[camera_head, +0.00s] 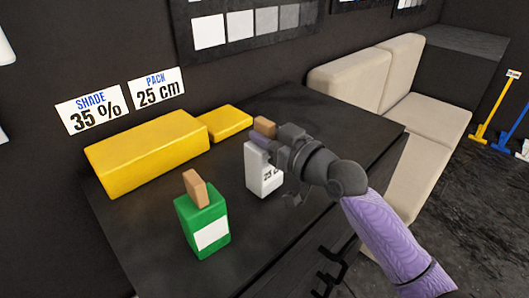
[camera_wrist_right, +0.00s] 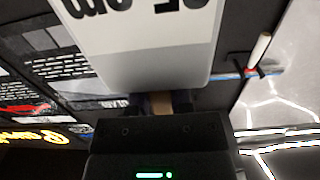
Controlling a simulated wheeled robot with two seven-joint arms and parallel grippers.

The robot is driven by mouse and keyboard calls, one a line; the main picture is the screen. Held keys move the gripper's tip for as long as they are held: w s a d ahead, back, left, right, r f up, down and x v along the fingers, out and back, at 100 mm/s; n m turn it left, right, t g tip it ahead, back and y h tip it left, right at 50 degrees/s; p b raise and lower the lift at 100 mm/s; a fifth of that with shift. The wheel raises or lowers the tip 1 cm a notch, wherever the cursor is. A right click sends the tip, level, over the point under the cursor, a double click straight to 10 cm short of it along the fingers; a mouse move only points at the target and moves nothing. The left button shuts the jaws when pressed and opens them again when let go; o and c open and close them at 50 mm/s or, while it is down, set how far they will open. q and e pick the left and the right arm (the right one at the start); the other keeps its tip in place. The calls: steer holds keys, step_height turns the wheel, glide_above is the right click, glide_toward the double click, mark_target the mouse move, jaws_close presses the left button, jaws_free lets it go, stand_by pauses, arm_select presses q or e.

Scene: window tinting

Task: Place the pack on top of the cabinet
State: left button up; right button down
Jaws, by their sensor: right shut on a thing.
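The white pack (camera_head: 261,172) with a "25 cm" label and a brown block on top is upright over the black cabinet top (camera_head: 150,240). I cannot tell whether its base touches the surface. My right gripper (camera_head: 264,140) is shut on the pack near its upper end and hides part of it. In the right wrist view, the pack (camera_wrist_right: 150,50) fills the upper middle, its label upside down. My left gripper is not in view.
A green pack (camera_head: 187,215) with a brown block stands front left on the cabinet. A long yellow block (camera_head: 150,155) and a smaller yellow block (camera_head: 226,123) lie along the wall. Signs read "SHADE 35 %" (camera_head: 95,110) and "PACK 25 cm" (camera_head: 156,90). A beige sofa (camera_head: 425,125) is at right.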

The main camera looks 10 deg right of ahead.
steer(key=shift+f, duration=0.8)
steer(key=shift+r, duration=0.2)
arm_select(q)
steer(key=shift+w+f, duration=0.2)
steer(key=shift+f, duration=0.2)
arm_select(e)
steer(key=shift+f, duration=0.1)
steer(key=c, duration=0.5)
jaws_free()
steer(key=shift+c, duration=0.2)
steer(key=shift+s+d, duration=0.2)
steer(key=shift+s, duration=0.05)
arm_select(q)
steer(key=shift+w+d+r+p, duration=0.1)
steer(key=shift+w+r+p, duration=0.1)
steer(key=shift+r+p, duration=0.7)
arm_select(e)
steer(key=v, duration=1.1)
steer(key=shift+s+d, duration=0.1)
steer(key=shift+s, duration=0.05)
